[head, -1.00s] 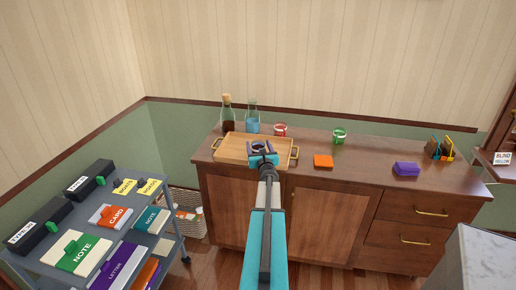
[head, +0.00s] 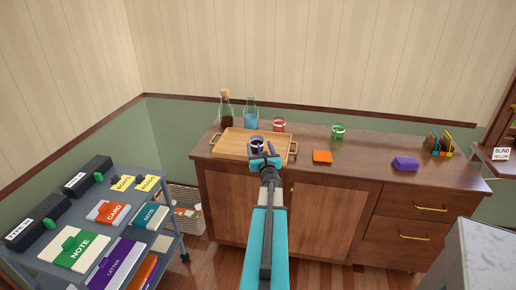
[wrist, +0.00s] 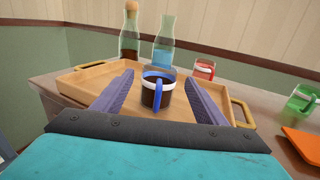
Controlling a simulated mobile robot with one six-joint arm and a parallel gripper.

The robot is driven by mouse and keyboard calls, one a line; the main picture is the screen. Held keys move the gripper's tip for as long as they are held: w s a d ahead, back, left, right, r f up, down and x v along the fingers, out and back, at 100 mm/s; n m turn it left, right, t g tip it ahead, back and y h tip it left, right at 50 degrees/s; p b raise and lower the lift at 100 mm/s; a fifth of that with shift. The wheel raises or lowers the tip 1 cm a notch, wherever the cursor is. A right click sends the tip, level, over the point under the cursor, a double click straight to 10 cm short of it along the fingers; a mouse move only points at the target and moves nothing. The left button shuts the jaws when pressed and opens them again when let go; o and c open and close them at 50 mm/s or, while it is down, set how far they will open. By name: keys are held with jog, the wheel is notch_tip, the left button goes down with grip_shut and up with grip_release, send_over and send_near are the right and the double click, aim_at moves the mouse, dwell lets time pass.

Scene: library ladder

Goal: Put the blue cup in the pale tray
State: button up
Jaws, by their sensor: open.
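The blue cup (wrist: 158,97) stands upright in the pale wooden tray (wrist: 82,82). It has a blue handle facing me, a white band near the rim and dark sides. In the head view the cup (head: 257,142) is at the right part of the tray (head: 230,147), partly hidden by my gripper. My gripper (head: 264,152) is open, with one finger on each side of the cup in the wrist view and visible gaps to both. In the head view the cup shows at and just beyond the fingertips.
A dark bottle with a cork (head: 226,112) and a blue-filled bottle (head: 251,115) stand behind the tray. A red cup (head: 278,125), a green cup (head: 338,132), an orange block (head: 322,156) and a purple block (head: 405,163) are to the right. A loaded cart (head: 110,225) is at left.

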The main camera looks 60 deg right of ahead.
jog(key=b+v, duration=0.1)
jog(key=v, duration=0.5)
dwell(0.3)
jog(key=shift+w, duration=0.1)
dwell(0.8)
